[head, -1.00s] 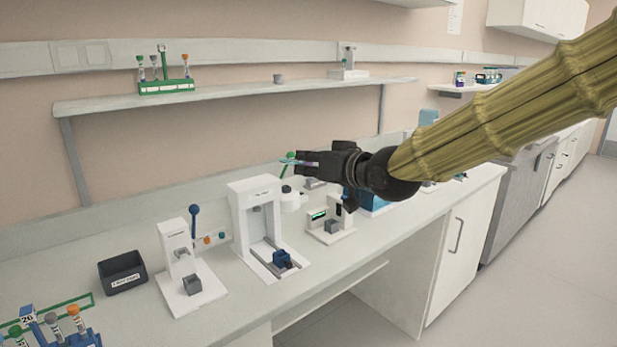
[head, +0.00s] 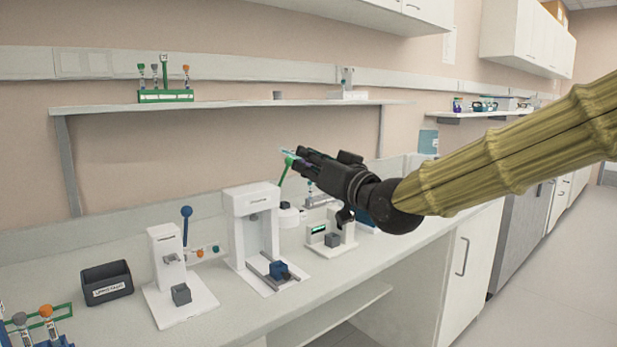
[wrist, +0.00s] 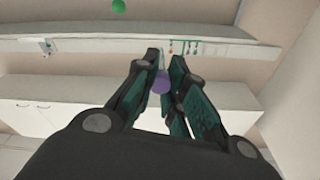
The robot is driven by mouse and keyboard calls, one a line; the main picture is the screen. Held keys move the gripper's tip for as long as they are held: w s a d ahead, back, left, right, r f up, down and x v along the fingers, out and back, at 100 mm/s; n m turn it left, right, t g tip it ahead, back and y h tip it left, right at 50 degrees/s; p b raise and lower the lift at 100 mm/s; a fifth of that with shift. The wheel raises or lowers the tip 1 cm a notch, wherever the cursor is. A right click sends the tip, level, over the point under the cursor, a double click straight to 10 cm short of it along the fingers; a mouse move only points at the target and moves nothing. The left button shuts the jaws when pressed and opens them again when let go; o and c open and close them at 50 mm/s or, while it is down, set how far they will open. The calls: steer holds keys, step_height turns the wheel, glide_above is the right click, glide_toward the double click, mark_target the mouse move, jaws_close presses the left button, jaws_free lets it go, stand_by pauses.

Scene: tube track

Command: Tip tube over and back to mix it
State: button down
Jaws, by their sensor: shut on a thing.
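My gripper (head: 297,158) is raised above the bench, its fingers pointing left and slightly up. It is shut on a tube with a purple cap (wrist: 161,82). The cap shows between the fingers in the wrist view, with the pale tube body (wrist: 161,58) beyond it. In the head view, only the pale tube end (head: 285,152) shows clearly past the fingertips, roughly sideways. The fingers hide most of the tube.
A green ball-topped lever (head: 289,161) stands close to my fingertips. White devices (head: 252,235) and a dark bin (head: 107,283) stand on the bench below. A green tube rack (head: 165,96) is on the wall shelf (head: 230,106).

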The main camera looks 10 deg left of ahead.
steer(key=shift+w+a+f+t+y+b, duration=0.1)
steer(key=shift+f+t+y+b, duration=0.45)
steer(key=shift+b, duration=2)
steer(key=shift+f+t+y+b, duration=0.25)
steer(key=shift+t+y+b, duration=0.55)
steer(key=shift+b, duration=1.7)
steer(key=shift+f+y+b, duration=0.1)
steer(key=shift+y+b, duration=0.35)
steer(key=shift+b, duration=0.5)
steer(key=shift+r, duration=0.2)
steer(key=shift+t+b, duration=0.35)
steer(key=shift+b, duration=0.2)
steer(key=shift+f+y+b, duration=0.15)
steer(key=shift+y+b, duration=0.25)
steer(key=shift+b, duration=0.35)
steer(key=shift+r+p, duration=0.4)
steer(key=shift+p, duration=0.05)
steer(key=shift+r+h+p, duration=0.1)
steer(key=shift+h+p, duration=0.3)
steer(key=shift+p, duration=0.65)
